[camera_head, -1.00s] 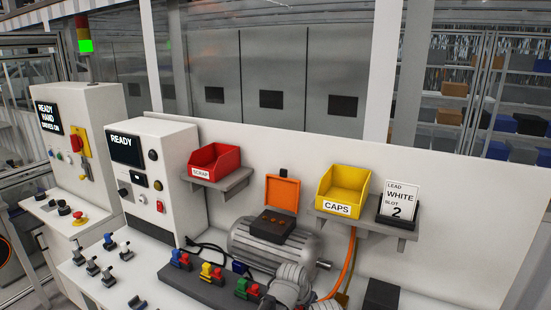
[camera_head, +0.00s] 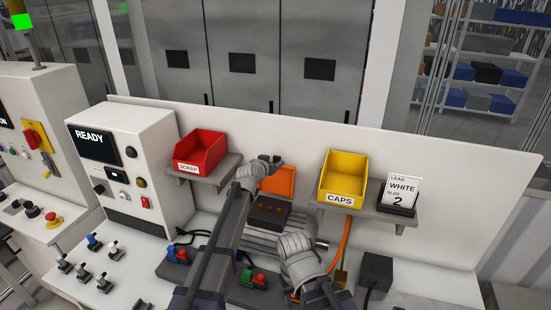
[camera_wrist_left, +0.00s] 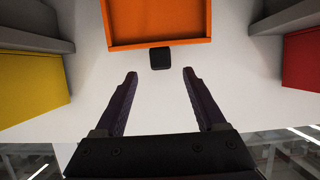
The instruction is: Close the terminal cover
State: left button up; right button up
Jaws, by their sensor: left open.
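The orange terminal cover (camera_head: 280,182) stands open, raised at the back of the dark terminal box (camera_head: 268,211) on the grey motor. In the left wrist view the cover (camera_wrist_left: 158,45) shows at the top, with a small black tab (camera_wrist_left: 160,58) at its edge. My left gripper (camera_head: 274,161) is at the cover's upper edge in the head view. In the wrist view its fingers (camera_wrist_left: 159,80) are apart, with nothing between the tips; the tab lies just past them. I cannot tell whether anything touches. My left arm hides part of the motor.
A red scrap bin (camera_head: 201,150) sits on a shelf left of the cover, and a yellow caps bin (camera_head: 344,178) on a shelf to the right. A white panel stands behind. Coloured connectors (camera_head: 254,278) and an orange cable (camera_head: 345,240) are near the motor.

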aim_at(276, 160)
pick_arm(q)
jog(key=b+x, duration=0.2)
jog(key=x, duration=0.5)
jog(key=shift+w+f+b, duration=0.25)
jog(key=shift+w+b, duration=0.05)
jog(key=shift+b, duration=0.05)
jog(key=shift+s, duration=0.1)
jog(key=shift+c, duration=0.6)
grip_shut()
dwell(0.4)
